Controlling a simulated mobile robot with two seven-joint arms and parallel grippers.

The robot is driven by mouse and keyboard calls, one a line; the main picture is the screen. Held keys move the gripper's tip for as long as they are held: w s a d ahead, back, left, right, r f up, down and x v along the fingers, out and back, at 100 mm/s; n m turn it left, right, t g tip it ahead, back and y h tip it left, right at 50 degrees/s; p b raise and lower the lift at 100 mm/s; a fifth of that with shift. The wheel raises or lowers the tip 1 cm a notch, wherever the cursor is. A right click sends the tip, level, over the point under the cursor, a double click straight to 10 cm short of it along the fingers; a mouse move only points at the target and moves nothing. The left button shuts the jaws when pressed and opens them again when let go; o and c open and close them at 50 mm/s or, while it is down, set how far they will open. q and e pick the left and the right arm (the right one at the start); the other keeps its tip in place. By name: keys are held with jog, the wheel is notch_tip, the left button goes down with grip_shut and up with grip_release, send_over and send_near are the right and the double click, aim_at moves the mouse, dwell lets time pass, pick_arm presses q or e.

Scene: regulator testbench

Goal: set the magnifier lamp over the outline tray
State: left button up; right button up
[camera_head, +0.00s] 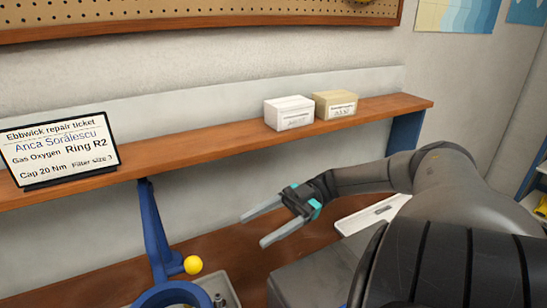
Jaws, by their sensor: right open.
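The magnifier lamp (153,235) is blue, with an upright arm near the shelf and a ring head (175,291) cut off by the bottom edge. A yellow knob (193,265) sits beside the ring. A light grey tray (229,279) with a metal part in it shows partly next to the ring. A white tray (366,216) lies farther right, partly hidden by my right arm. I cannot tell which is the outline tray. My right gripper (253,231) is open and empty, right of the lamp and apart from it. My left gripper is out of view.
A wooden shelf (215,152) runs along the wall, holding a repair ticket sign (60,149), a white box (288,112) and a beige box (335,104). A dark grey surface (310,264) lies below my right arm. The bench between lamp and gripper looks clear.

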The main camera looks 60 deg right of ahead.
jog(key=v, duration=0.2)
jog(key=shift+s+d+b, duration=0.15)
jog(key=shift+d+b, duration=0.25)
jog(key=shift+r, duration=0.15)
